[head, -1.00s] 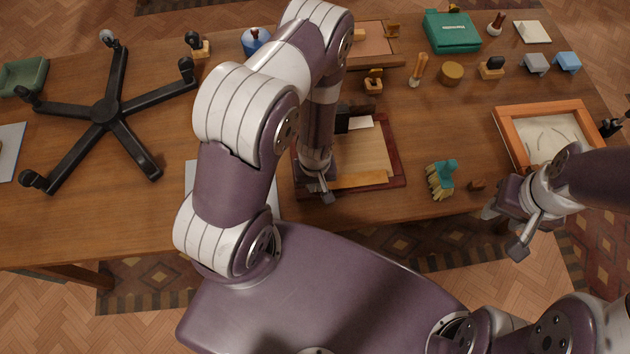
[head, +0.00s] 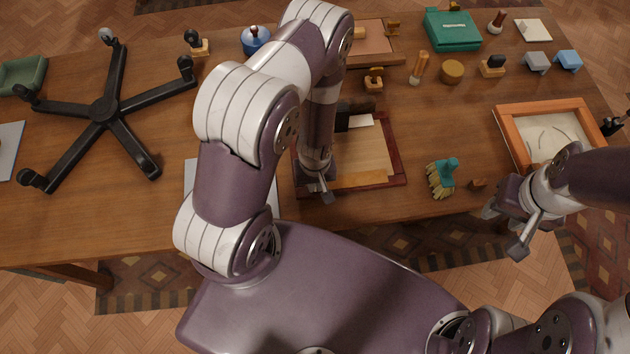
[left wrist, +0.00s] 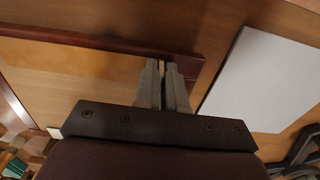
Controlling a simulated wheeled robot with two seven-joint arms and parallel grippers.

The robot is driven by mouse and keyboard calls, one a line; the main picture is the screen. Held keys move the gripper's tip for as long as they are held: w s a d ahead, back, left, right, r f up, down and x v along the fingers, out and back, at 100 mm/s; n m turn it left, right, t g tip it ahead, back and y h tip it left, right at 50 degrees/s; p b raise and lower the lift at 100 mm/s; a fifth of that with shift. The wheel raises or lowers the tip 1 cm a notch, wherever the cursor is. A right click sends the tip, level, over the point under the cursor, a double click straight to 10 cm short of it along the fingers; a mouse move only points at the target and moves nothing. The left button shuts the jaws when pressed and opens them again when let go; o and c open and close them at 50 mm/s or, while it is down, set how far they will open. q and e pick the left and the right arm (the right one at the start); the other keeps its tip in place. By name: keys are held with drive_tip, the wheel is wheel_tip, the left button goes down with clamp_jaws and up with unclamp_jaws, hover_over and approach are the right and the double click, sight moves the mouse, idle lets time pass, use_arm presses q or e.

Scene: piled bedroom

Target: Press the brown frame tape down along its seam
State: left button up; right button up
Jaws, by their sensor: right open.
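The picture frame (head: 397,150) lies on the table with a dark red-brown border and a pale tan backing (head: 368,150). The brown tape (head: 362,181) runs along its near side and also shows as a tan strip in the left wrist view (left wrist: 85,62). My left gripper (head: 326,197) is at the frame's near left corner. In the left wrist view its fingers (left wrist: 162,72) are nearly together at the end of the tape, with nothing clearly held. Contact cannot be told. My right gripper (head: 503,228) is open beyond the table's near edge, away from the frame.
A dark block (head: 356,112) and a white slip stand at the frame's far side. A black chair base (head: 104,110) covers the left. A pale sheet (left wrist: 265,80) lies beside the frame.

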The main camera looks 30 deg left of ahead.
use_arm(q)
drive_tip(key=o, duration=0.5)
drive_tip(key=shift+c, duration=0.2)
wheel_tip(320, 180, up, 13)
drive_tip(key=shift+b, duration=0.35)
drive_tip(key=shift+f, duration=0.1)
